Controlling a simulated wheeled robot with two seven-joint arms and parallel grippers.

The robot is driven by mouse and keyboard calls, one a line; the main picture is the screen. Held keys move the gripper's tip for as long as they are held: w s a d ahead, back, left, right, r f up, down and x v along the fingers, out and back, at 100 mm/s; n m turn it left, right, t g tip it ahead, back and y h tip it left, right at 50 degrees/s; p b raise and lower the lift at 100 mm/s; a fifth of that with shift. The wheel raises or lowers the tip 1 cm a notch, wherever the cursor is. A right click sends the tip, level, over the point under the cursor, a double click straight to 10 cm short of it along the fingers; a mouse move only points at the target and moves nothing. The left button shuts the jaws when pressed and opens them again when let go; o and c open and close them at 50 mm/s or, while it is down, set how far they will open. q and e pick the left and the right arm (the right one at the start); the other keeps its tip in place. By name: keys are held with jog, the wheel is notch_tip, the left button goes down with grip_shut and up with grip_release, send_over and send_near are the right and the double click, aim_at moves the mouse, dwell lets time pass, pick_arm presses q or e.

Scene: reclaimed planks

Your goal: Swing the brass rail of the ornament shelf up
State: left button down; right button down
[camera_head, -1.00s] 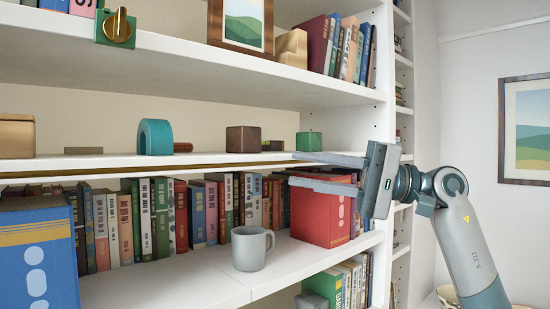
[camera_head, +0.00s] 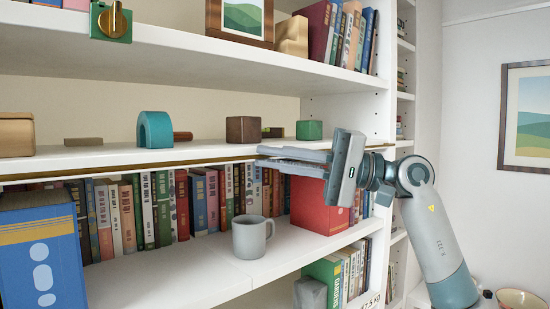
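The ornament shelf (camera_head: 110,156) is a white board in the middle of the view. Its thin brass rail (camera_head: 130,171) runs along the lower front edge, below the ornaments, and looks lowered. My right gripper (camera_head: 260,157) reaches in from the right, its two grey fingers pointing left along the shelf front. The fingers are close together at the rail's height and appear closed around it; they hide that stretch of rail. The rail shows again to the right of the gripper. My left gripper is not in view.
On the ornament shelf stand a teal arch (camera_head: 155,129), a brown cube (camera_head: 243,129), a green cube (camera_head: 309,130) and a wooden box (camera_head: 16,134). Below are books, a grey mug (camera_head: 252,236), a red box (camera_head: 318,208) and a blue box (camera_head: 42,258). Open space lies before the shelves.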

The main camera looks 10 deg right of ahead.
jog(key=shift+r+m+h, duration=0.4)
jog(key=shift+m, duration=0.1)
dwell(0.5)
jog(key=r+m+h+p, duration=0.1)
jog(key=p, duration=0.2)
jog(key=r+m+g+h+p, duration=0.1)
jog(key=m+h+p, duration=0.1)
jog(key=w+r+m+h+p, duration=0.1)
jog(key=r+m+h+p, duration=0.1)
jog(key=p, duration=0.1)
jog(key=shift+a+g+p, duration=0.35)
jog(key=shift+a+g, duration=0.05)
jog(key=shift+w+a+m+g+h+p, duration=0.15)
jog(key=shift+w+m+g+h+p, duration=0.2)
jog(key=shift+h+p, duration=0.35)
jog(key=shift+f, duration=0.1)
jog(key=c, duration=1.9)
grip_release()
